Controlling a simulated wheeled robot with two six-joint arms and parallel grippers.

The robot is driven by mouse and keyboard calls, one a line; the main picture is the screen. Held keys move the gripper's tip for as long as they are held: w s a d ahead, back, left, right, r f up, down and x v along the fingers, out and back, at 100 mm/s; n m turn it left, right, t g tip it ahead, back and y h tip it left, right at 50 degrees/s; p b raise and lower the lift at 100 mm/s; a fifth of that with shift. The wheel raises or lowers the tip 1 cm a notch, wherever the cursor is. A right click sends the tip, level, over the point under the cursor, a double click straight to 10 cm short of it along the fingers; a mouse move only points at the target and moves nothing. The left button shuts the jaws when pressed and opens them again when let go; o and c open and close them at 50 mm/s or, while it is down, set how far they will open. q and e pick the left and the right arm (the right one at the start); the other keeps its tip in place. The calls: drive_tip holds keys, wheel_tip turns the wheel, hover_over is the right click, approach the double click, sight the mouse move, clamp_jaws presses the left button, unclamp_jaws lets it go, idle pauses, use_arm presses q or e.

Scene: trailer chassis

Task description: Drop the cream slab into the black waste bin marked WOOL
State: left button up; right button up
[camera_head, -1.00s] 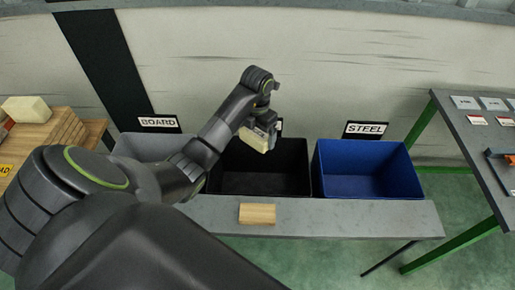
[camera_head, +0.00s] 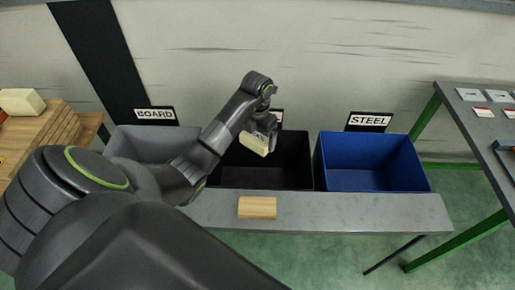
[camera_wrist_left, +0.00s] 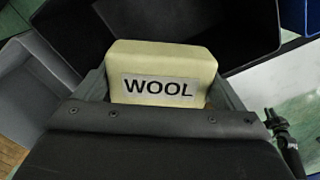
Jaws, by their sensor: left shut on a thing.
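My left gripper (camera_head: 262,138) is shut on the cream slab (camera_head: 254,143) and holds it above the black bin (camera_head: 265,176). In the left wrist view the cream slab (camera_wrist_left: 158,62) sits between the jaws and bears a label reading WOOL. The black bin's dark inside (camera_wrist_left: 215,28) shows behind the slab there. In the head view the sign behind the black bin is mostly hidden by my left gripper. My right gripper is not in view.
A grey bin marked BOARD (camera_head: 150,143) stands left of the black bin, and a blue bin marked STEEL (camera_head: 370,165) stands right. A wooden block (camera_head: 257,208) lies on the grey bench edge (camera_head: 340,212). Another cream slab (camera_head: 22,101) rests on stacked boards at left.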

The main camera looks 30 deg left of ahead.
use_arm(q)
drive_tip(key=o, duration=0.7)
drive_tip(key=shift+r, duration=0.6)
wheel_tip(320, 180, up, 3)
drive_tip(key=shift+f+p, duration=0.15)
drive_tip(key=shift+p, duration=0.25)
wheel_tip(320, 180, up, 14)
drive_tip(key=p, duration=1.3)
drive_tip(key=shift+f+p, duration=0.2)
drive_tip(key=shift+p, duration=0.2)
drive_tip(key=shift+f, duration=0.1)
